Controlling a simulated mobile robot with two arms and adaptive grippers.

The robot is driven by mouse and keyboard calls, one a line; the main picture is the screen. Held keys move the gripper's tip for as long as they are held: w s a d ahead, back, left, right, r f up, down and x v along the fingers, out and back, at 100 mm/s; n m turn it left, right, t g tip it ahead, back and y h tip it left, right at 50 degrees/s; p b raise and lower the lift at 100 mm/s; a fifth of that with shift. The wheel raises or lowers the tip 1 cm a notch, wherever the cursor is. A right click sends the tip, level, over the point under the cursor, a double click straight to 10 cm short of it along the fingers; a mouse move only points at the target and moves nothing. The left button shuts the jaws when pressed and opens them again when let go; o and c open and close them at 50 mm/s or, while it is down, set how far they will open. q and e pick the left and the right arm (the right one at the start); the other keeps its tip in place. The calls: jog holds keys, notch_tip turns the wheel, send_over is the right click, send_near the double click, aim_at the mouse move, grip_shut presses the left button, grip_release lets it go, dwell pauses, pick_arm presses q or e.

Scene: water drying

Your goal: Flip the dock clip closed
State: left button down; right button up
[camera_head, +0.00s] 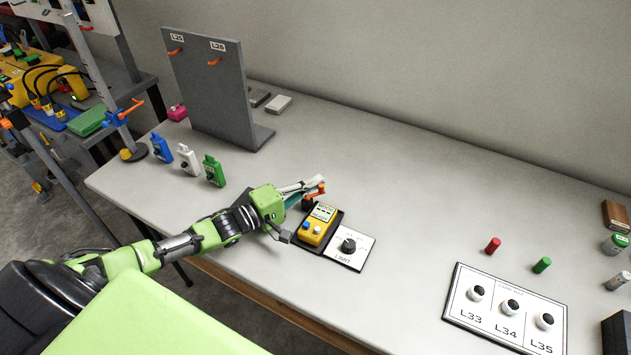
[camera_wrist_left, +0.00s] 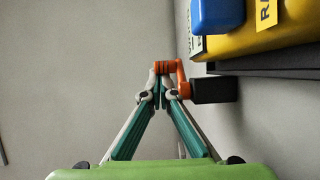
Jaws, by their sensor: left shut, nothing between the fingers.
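The dock clip is an orange arm on a dark post at the far end of the dock (camera_head: 325,240). In the head view its orange arm (camera_head: 316,189) is beside my left gripper's tips. In the left wrist view the orange clip (camera_wrist_left: 180,80) reaches left from its dark post (camera_wrist_left: 212,90) across the fingertips. My left gripper (camera_head: 306,187) is shut with nothing held, its tips (camera_wrist_left: 160,92) at the clip; I cannot tell if they touch. A yellow meter (camera_head: 317,222) with blue and white buttons sits in the dock. My right gripper is not in view.
A LIMIT knob plate (camera_head: 352,249) adjoins the dock. Blue, white (camera_head: 188,160) and green (camera_head: 213,171) devices stand left, before a grey hook panel (camera_head: 205,95). A panel labelled L33 to L35 (camera_head: 510,305) lies right. The bench (camera_head: 420,190) is clear behind the dock.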

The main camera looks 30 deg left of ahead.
pick_arm(q)
jog(key=shift+h, duration=0.3)
jog(key=shift+d+m+g+h+b, duration=0.2)
jog(key=shift+m+g+h+b, duration=0.15)
jog(key=shift+m+g+h, duration=0.35)
jog(key=shift+d+f, duration=0.1)
jog(key=shift+f, duration=0.05)
jog(key=shift+s+d, duration=0.1)
dwell(0.5)
jog(key=shift+r, duration=0.2)
notch_tip(320, 180, up, 10)
dwell(0.5)
dwell(0.3)
